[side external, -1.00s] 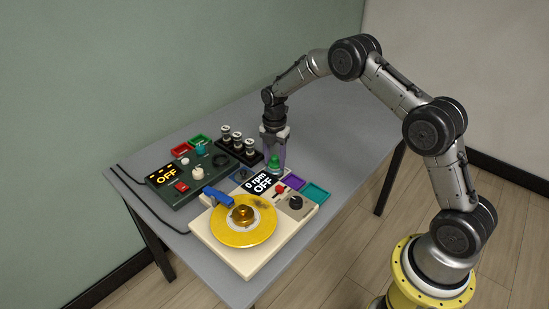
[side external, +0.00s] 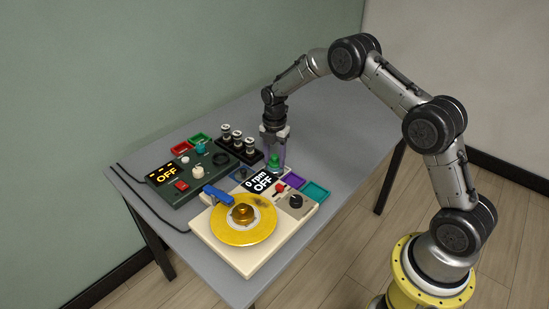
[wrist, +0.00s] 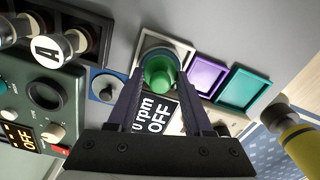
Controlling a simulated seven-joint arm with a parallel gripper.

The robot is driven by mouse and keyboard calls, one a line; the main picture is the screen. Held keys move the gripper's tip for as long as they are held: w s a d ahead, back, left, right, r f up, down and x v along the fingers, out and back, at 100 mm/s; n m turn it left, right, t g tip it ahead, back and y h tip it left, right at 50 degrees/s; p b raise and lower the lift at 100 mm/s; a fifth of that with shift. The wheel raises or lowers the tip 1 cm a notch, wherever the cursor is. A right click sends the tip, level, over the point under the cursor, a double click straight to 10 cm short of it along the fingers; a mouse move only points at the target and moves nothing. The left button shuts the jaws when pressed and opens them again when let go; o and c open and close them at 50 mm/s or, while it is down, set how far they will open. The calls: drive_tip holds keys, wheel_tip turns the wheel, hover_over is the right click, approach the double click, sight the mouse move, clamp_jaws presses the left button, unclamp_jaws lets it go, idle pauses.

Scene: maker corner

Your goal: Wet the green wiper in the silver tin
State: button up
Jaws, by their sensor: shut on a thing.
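My gripper (side external: 275,158) points down at the back of the cream turntable unit, its fingers shut on the green wiper (side external: 273,164). In the wrist view the green wiper (wrist: 159,76) sits between the two fingertips (wrist: 158,84).
The cream unit (side external: 256,260) carries a yellow disc (side external: 230,233), a blue arm (side external: 217,195) and an OFF display (side external: 262,182). Purple (side external: 293,181) and teal (side external: 315,192) trays lie right of the wiper. A dark green control box (side external: 180,205) and black rack (side external: 238,152) stand left.

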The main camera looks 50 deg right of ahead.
sight(275, 156)
drive_tip(key=shift+f, duration=0.1)
drive_tip(key=shift+r, duration=3.55)
drive_tip(key=shift+r, duration=0.3)
drive_tip(key=s+f+m, duration=0.1)
drive_tip(key=s+m, duration=0.3)
drive_tip(key=m, duration=0.2)
drive_tip(key=s+a+f+m, duration=0.1)
drive_tip(key=s+m, duration=0.3)
drive_tip(key=m, duration=0.2)
drive_tip(key=s+a+f+m, duration=0.1)
drive_tip(key=s+m, duration=0.4)
drive_tip(key=m, duration=0.2)
drive_tip(key=shift+f, duration=0.3)
drive_tip(key=shift+w+m, duration=0.2)
drive_tip(key=shift+m, duration=0.8)
